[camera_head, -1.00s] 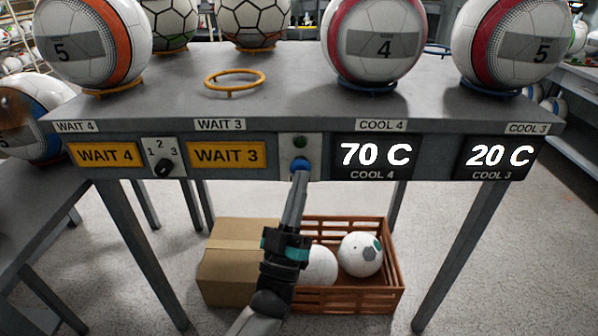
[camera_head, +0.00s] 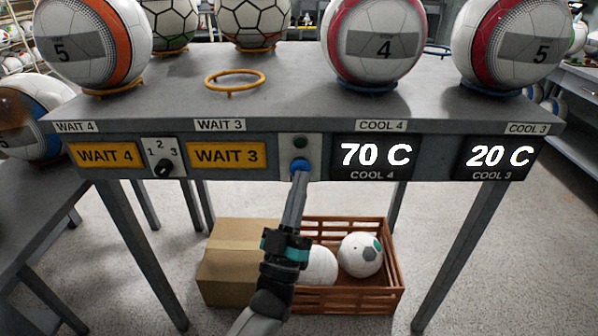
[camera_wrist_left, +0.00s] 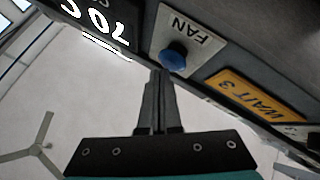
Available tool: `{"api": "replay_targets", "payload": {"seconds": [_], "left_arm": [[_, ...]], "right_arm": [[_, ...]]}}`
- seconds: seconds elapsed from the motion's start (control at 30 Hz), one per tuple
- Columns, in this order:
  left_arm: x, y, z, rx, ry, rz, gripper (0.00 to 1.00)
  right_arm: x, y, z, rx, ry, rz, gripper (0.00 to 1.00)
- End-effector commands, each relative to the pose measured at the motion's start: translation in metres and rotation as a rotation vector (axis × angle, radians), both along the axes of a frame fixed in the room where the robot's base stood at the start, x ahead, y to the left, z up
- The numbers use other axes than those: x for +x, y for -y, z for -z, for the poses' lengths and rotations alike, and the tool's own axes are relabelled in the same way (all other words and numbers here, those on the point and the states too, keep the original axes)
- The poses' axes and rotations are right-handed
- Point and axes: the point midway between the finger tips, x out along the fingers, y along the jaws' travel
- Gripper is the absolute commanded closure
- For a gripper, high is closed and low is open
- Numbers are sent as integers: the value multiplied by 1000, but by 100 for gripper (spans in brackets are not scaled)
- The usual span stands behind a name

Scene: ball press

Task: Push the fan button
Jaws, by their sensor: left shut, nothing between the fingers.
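The blue fan button (camera_head: 300,165) sits on a light panel in the middle of the table's front edge, below a dark green lamp (camera_head: 300,142). In the left wrist view the blue button (camera_wrist_left: 173,55) shows beside the word FAN on its plate (camera_wrist_left: 188,40). My left gripper (camera_head: 299,178) is shut and empty, its fingertips just below the button in the head view. In the left wrist view the shut fingertips (camera_wrist_left: 161,73) lie right at the button's lower edge. I cannot tell whether they touch it. My right gripper is not in view.
The table (camera_head: 290,75) holds several balls on rings, and one yellow ring (camera_head: 235,80) is empty. Displays read 70 C (camera_head: 375,154) and 20 C (camera_head: 499,156). A dial (camera_head: 163,170) sits at left. Below are a cardboard box (camera_head: 235,262) and a brown crate (camera_head: 385,290) with balls.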

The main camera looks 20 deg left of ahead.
Motion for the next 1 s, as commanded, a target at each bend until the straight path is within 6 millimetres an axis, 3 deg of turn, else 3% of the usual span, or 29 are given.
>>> {"api": "replay_targets", "payload": {"seconds": [1.0], "left_arm": [[9, -3, 0, 0, 0, 0, 100]], "right_arm": [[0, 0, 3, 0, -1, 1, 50]]}}
